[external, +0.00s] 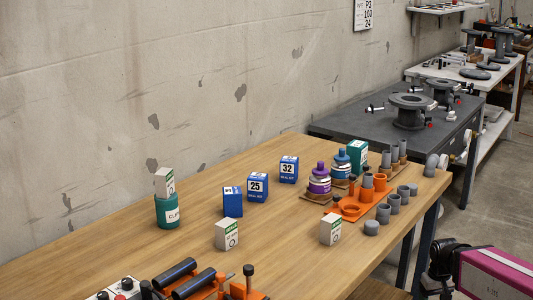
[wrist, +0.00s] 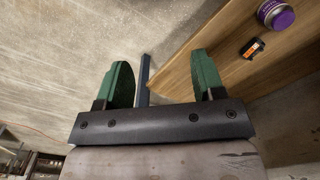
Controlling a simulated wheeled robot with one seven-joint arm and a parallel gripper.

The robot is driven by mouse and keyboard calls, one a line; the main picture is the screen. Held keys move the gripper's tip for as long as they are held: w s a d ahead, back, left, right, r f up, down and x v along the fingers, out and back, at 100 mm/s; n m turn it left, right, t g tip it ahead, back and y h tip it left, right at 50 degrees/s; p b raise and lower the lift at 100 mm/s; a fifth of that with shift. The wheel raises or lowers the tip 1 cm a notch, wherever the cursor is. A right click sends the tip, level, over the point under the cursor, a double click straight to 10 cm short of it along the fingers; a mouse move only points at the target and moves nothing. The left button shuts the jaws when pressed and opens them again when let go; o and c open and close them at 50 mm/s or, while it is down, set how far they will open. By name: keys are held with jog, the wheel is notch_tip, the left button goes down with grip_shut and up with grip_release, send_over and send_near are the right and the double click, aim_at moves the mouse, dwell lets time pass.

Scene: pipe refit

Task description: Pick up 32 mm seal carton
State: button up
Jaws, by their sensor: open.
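The 32 mm seal carton (external: 289,170) is a small blue box with a white label reading 32. It stands upright on the wooden table (external: 300,232), toward the wall side, in the external view. Blue cartons marked 25 (external: 257,188) and one with a smaller label (external: 232,201) stand in a row to its left. In the wrist view my gripper (wrist: 162,85) has its two green fingers wide apart with nothing between them. It is off the table's edge, and the 32 carton does not show there. The gripper does not clearly show in the external view.
White-and-green cartons (external: 227,235) stand nearer the front, another (external: 331,229) to the right. Purple (external: 319,182) and blue-capped containers, an orange holder (external: 350,209) and grey pipe pieces (external: 383,213) crowd the right end. A green tub (external: 166,211) stands left. Bare wood lies in front of the blue cartons.

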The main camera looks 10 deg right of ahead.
jog(key=o, duration=0.4)
